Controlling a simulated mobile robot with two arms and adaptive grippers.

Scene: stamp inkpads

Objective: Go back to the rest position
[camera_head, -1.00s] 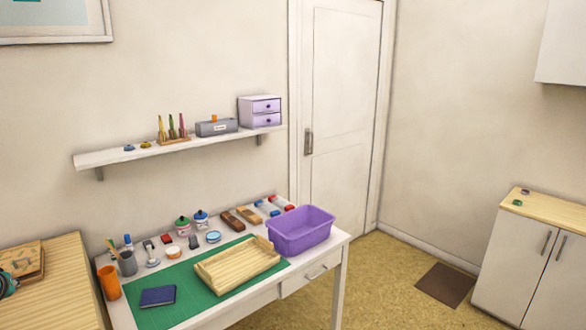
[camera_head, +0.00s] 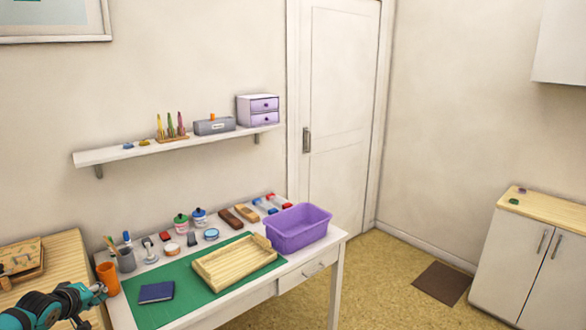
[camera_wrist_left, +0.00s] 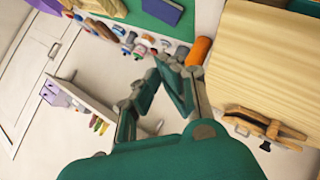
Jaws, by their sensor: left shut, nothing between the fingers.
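My left gripper (camera_head: 92,298) is at the lower left of the head view, teal with dark joints, in front of the wooden side surface (camera_head: 72,262) and near the white desk's left end. In the left wrist view its fingers (camera_wrist_left: 163,70) are closed together with nothing between them. The orange cup (camera_head: 107,277) stands on the desk close to the gripper; it also shows beyond the fingers in the left wrist view (camera_wrist_left: 199,51). My right gripper is in neither view.
The desk (camera_head: 334,238) holds a green mat (camera_head: 190,296), wooden tray (camera_head: 222,280), dark blue notebook (camera_head: 156,292), purple bin (camera_head: 298,235) and several stamps and inkpads. A wall shelf (camera_head: 210,140) hangs above. A wooden case (camera_head: 22,262) lies at left. The floor at right is mostly clear.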

